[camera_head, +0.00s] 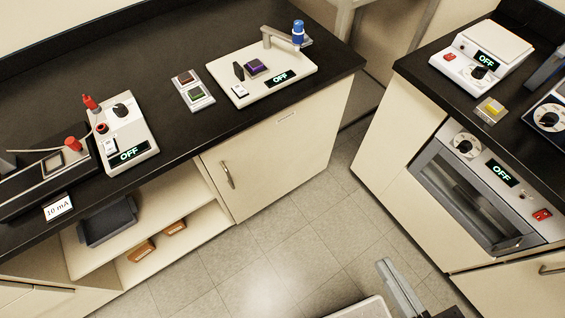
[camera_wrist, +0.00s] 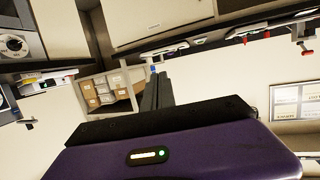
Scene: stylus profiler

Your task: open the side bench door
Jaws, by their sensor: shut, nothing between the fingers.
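A cream cabinet door (camera_head: 285,150) is under the black-topped bench in the head view, to the right of open shelves. It looks closed, flush with the bench front. Its upright metal handle (camera_head: 228,175) is near the door's left edge, and a small label plate is near its top edge. My gripper (camera_wrist: 157,78) shows in the wrist view, with dark fingers together and nothing between them.
The open shelves hold a dark tray (camera_head: 108,220) and small brown boxes (camera_head: 141,250). Instruments stand on the bench top (camera_head: 200,60). A second bench at right has an oven (camera_head: 475,195) and another cabinet handle (camera_head: 552,269).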

